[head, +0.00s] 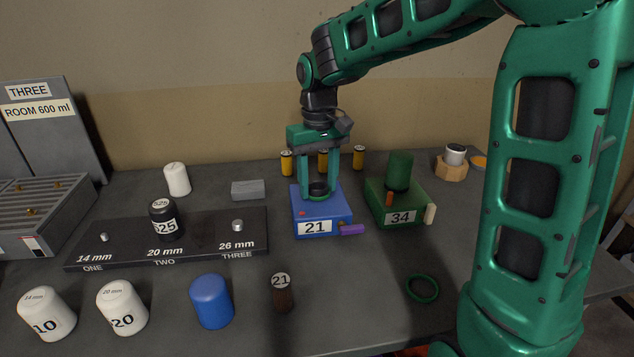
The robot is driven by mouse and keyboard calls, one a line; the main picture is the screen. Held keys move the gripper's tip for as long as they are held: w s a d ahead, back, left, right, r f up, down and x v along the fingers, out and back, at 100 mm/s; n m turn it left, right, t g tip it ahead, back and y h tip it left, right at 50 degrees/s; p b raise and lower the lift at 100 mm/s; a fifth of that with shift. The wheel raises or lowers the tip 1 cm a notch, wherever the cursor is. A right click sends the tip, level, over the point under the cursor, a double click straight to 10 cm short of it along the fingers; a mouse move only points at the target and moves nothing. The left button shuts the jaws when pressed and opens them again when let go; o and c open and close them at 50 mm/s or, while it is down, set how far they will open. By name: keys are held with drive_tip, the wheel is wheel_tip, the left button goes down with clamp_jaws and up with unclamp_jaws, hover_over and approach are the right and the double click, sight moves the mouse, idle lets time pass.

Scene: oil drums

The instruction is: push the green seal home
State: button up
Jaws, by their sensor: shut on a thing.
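My gripper (319,193) points straight down over the blue block marked 21 (315,227). Its two green fingers are shut on a dark round piece with a green rim (319,188) at the top of that block. The fingers partly hide this piece, and I cannot tell how deep it sits or whether it is a seal. A separate green ring (422,288) lies flat on the table at the front right, apart from my gripper. A green block marked 34 (400,218) stands right of the blue block, with a green cylinder (399,170) on top.
A dark stand (195,243) holds a black cylinder marked 25 (163,221). White cylinders marked 10 (47,314) and 20 (122,307), a blue cylinder (211,302) and a brown one (282,293) stand in front. Table around the green ring is clear.

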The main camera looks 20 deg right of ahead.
drive_tip(key=o, duration=1.1)
drive_tip(key=shift+c, duration=0.2)
wheel_tip(320, 180, up, 11)
drive_tip(key=s+d+f+m, duration=0.2)
drive_tip(key=s+d, duration=0.4)
drive_tip(key=s+d+f+m, duration=0.2)
drive_tip(key=s+d+f, duration=0.1)
drive_tip(key=s+d, duration=0.35)
drive_tip(key=s+d+f+m, duration=0.1)
drive_tip(key=s+f, duration=0.1)
drive_tip(key=s, duration=0.3)
drive_tip(key=s+d+f+m, duration=0.1)
drive_tip(key=s+d+f, duration=0.1)
drive_tip(key=s, duration=0.4)
drive_tip(key=s+d+f+m, duration=0.1)
drive_tip(key=s+d+f, duration=0.1)
drive_tip(key=s+f, duration=0.2)
drive_tip(key=shift+s+f+m, duration=0.1)
drive_tip(key=shift+s+m, duration=0.2)
drive_tip(key=shift+s, duration=0.9)
